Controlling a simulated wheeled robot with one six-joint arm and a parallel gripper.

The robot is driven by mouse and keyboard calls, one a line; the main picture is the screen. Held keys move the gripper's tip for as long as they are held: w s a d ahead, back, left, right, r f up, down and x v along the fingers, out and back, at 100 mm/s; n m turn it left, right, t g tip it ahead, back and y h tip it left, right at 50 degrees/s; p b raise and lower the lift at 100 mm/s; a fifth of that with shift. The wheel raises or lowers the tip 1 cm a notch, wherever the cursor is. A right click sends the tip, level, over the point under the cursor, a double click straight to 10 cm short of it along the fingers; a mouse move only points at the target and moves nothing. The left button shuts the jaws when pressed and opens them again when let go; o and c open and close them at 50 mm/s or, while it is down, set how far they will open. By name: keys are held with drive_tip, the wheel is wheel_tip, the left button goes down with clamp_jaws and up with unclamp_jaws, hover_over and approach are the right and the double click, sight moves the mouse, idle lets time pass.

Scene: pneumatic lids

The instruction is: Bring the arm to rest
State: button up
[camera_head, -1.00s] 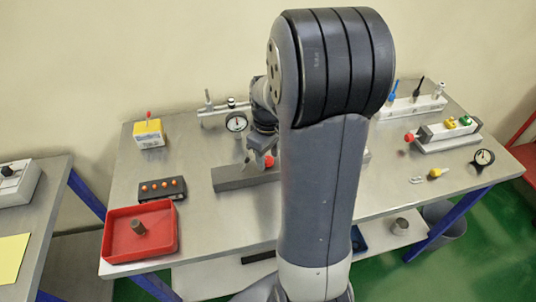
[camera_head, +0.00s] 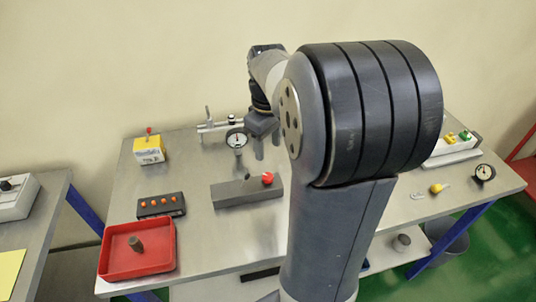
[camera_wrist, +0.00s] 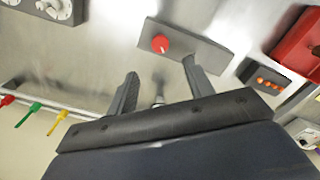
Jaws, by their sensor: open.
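My gripper (camera_wrist: 158,88) is open and empty in the wrist view, its two fingers spread apart above the steel bench. In the head view my gripper (camera_head: 268,148) hangs above the bench, behind and clear of the grey block (camera_head: 232,195) with the red knob (camera_head: 267,179). In the wrist view the grey block (camera_wrist: 200,50) and its red knob (camera_wrist: 160,43) lie beyond the fingertips. My large upper arm hides the middle right of the bench in the head view.
A red tray (camera_head: 108,262) holds a dark cylinder (camera_head: 135,243) at front left. A black strip with orange buttons (camera_head: 160,205), a yellow box (camera_head: 149,149) and a gauge (camera_head: 236,139) stand on the bench.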

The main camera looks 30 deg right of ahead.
sight(268, 176)
drive_tip(key=shift+r, duration=0.25)
drive_tip(key=shift+f, duration=0.1)
wheel_tip(268, 176, down, 11)
drive_tip(key=shift+r, duration=0.15)
idle(0.3)
idle(0.5)
